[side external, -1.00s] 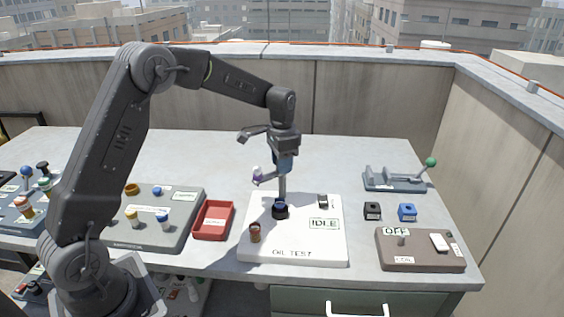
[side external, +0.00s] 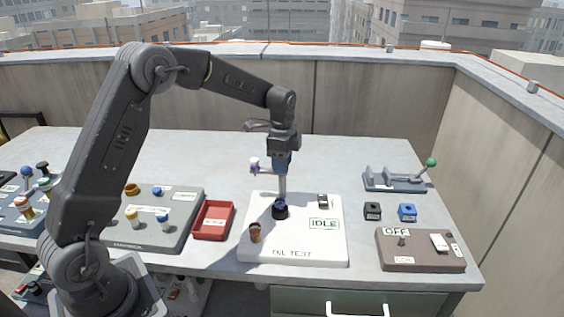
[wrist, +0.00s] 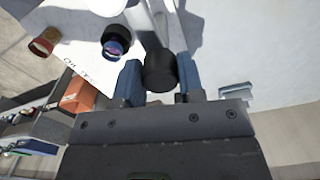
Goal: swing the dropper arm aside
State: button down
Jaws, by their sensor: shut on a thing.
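The white oil test unit (side external: 310,247) lies on the bench, its display reading IDLE. A grey post (side external: 283,188) rises from its back part. The dropper arm's white and purple end (side external: 254,165) shows left of the post, over the bench behind the unit. My gripper (side external: 282,172) points down at the top of the post. In the wrist view, its blue fingers are shut on a black round knob (wrist: 160,70). The rest of the dropper arm is mostly hidden by my gripper. A black holder with a blue top (side external: 280,209) stands in front of the post.
A brown vial (side external: 255,233) stands at the unit's front left. A red tray (side external: 213,220) and a grey panel (side external: 160,230) lie to the left. To the right are black (side external: 372,211) and blue (side external: 407,212) blocks and a brown OFF box (side external: 420,250).

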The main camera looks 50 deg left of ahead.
jog(key=shift+r, duration=0.1)
dwell(0.3)
jog(key=c, duration=0.7)
grip_release()
jog(key=shift+c, duration=0.2)
notch_tip(320, 180, up, 14)
